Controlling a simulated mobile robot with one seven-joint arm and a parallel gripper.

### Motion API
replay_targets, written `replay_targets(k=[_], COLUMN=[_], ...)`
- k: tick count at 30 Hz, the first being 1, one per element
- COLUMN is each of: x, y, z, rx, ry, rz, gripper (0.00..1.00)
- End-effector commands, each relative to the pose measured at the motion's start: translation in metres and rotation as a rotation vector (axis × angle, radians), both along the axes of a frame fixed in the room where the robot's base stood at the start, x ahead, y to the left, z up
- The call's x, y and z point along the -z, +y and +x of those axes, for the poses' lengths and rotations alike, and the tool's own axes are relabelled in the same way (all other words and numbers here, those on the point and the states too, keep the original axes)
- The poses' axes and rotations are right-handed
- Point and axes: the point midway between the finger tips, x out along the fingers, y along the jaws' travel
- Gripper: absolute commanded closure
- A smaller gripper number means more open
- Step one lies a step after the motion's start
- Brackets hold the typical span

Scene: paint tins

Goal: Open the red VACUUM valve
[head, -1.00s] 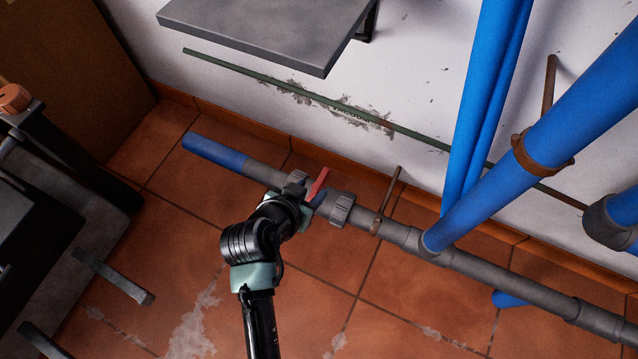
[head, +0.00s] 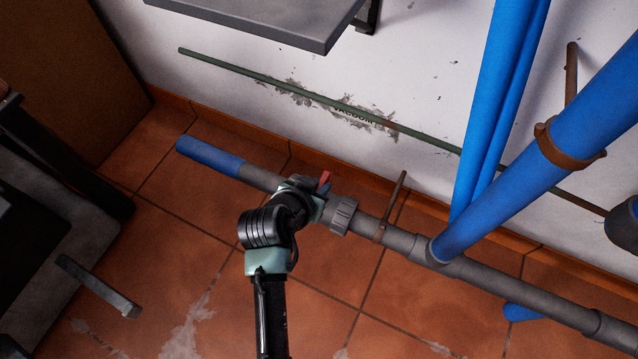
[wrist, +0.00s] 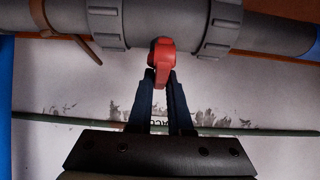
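The red valve handle (wrist: 162,55) sits on a grey pipe valve between two ribbed collars, at the top middle of the wrist view. In the head view the red handle (head: 325,180) shows only in part, behind my wrist. My gripper (wrist: 161,80) has its two dark blue fingers on either side of the handle's near end. No clear space shows between fingertips and handle, so it looks shut on it. In the head view my fingers are mostly hidden by the wrist.
The grey pipe (head: 480,275) runs low along the wall, with a blue end (head: 210,157) at left. Thick blue pipes (head: 560,150) rise at right. A grey shelf (head: 270,15) juts from the wall above. A rusty bracket (head: 391,205) stands right of the valve. Tiled floor (head: 200,230) is open.

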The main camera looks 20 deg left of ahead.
Motion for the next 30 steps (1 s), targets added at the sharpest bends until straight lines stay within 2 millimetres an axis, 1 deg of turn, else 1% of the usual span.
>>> replay_targets(k=[1, 2, 3, 17, 23, 30], x=[0.0001, 0.0001, 0.0001, -0.0021, -0.0057, -0.0063], y=[-0.0001, -0.0001, -0.0001, -0.001, -0.0023, -0.0026], z=[-0.0001, -0.0001, -0.0001, -0.0007, -0.001, -0.0006], rx=[0.0, 0.0, 0.0, -0.028, -0.122, -0.296], ry=[0.0, 0.0, 0.0, 0.003, 0.004, 0.004], rz=[0.0, 0.0, 0.0, -0.001, -0.001, 0.002], gripper=[0.94, 0.99, 1.0, 1.0, 1.0, 1.0])
